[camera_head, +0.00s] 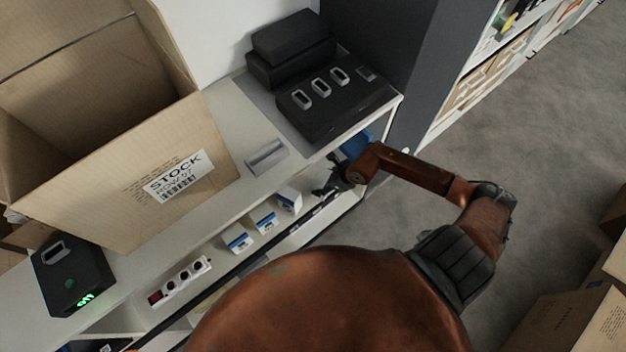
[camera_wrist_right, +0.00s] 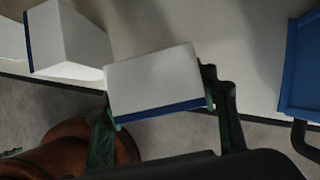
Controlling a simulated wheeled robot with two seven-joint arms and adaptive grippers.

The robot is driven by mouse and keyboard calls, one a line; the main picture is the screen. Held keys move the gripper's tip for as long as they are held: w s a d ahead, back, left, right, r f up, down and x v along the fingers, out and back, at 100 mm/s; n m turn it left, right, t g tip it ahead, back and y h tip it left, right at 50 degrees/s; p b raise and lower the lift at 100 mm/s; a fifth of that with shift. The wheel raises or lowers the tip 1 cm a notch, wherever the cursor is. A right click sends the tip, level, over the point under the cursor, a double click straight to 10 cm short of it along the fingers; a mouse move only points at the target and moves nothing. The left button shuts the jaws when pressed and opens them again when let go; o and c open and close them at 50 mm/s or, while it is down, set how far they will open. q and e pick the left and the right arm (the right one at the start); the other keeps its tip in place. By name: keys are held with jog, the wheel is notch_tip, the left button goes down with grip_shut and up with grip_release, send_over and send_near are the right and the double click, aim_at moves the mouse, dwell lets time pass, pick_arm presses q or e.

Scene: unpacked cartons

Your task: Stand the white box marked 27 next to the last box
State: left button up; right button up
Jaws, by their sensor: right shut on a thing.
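My right gripper (camera_head: 322,190) reaches in over the lower shelf, under the counter's right end. In the right wrist view it is shut on a white box (camera_wrist_right: 154,82) with a blue lower edge. No number can be read on it, and I cannot tell whether it touches the shelf. In the head view several small white-and-blue boxes stand in a spaced row, the rightmost box (camera_head: 289,199) nearest my gripper, then a middle box (camera_head: 265,220) and a left box (camera_head: 237,238). My left gripper is out of view.
A blue bin (camera_head: 355,143) stands right of my right gripper; it also shows in the wrist view (camera_wrist_right: 302,65). A power strip (camera_head: 180,281) lies left of the row. Above, the counter bears an open carton (camera_head: 120,205) and black devices (camera_head: 335,95). The shelf's front edge runs close below.

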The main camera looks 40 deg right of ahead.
jog(key=shift+w+a, duration=0.25)
jog(key=shift+w, duration=0.2)
jog(key=w, duration=0.1)
jog(key=w+a, duration=0.1)
jog(key=shift+w+a+b, duration=0.15)
jog(key=shift+w+b, duration=0.2)
jog(key=shift+f, duration=0.65)
jog(key=shift+f, duration=0.1)
jog(key=shift+f+b, duration=0.15)
jog(key=shift+b, duration=0.15)
jog(key=o, duration=1.3)
jog(key=shift+s, duration=0.1)
